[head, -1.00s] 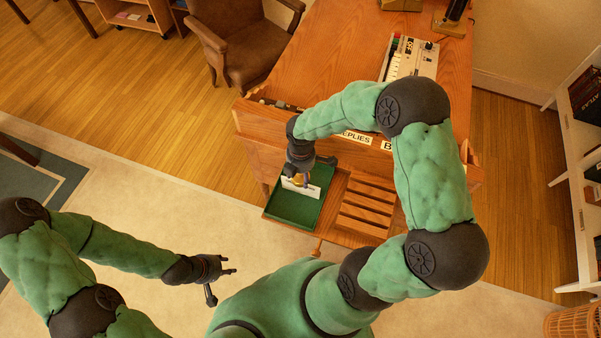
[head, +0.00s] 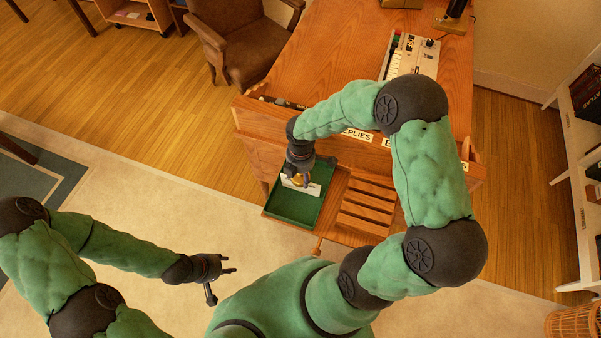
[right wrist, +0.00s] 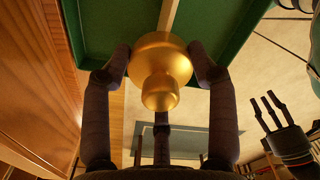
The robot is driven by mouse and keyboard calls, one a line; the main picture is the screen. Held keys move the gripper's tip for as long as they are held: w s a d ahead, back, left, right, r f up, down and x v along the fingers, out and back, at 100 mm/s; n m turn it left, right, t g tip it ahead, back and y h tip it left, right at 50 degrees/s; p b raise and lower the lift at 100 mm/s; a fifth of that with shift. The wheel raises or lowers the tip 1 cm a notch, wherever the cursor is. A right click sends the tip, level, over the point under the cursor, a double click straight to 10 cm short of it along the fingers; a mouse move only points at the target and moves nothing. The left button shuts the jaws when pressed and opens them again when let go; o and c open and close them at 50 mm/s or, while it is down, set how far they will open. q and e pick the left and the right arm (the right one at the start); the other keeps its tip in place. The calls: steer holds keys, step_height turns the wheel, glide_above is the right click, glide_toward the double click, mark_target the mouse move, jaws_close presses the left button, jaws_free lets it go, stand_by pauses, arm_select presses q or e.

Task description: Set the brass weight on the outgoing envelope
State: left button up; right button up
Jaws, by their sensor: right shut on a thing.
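The brass weight (right wrist: 160,68) is a round, gold-coloured knobbed piece held between the dark fingers of my right gripper (right wrist: 165,62). In the head view the weight (head: 299,181) shows small beneath the right gripper (head: 299,172), over the white envelope (head: 313,189). The envelope lies in a green tray (head: 293,208) and is partly hidden by the gripper and weight. I cannot tell whether the weight touches the envelope. My left gripper (head: 224,281) is open and empty, away to the left of the tray; it also shows in the right wrist view (right wrist: 270,105).
A slatted wooden rack (head: 367,205) stands right of the tray. Behind is the wooden desk (head: 345,45) with a labelled front ledge and a keyboard-like device (head: 408,57). A brown chair (head: 238,45) stands left of the desk. The floor by the left arm is clear.

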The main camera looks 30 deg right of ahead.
steer(key=shift+f, duration=0.1)
steer(key=o, duration=1.7)
step_height(320, 180, up, 12)
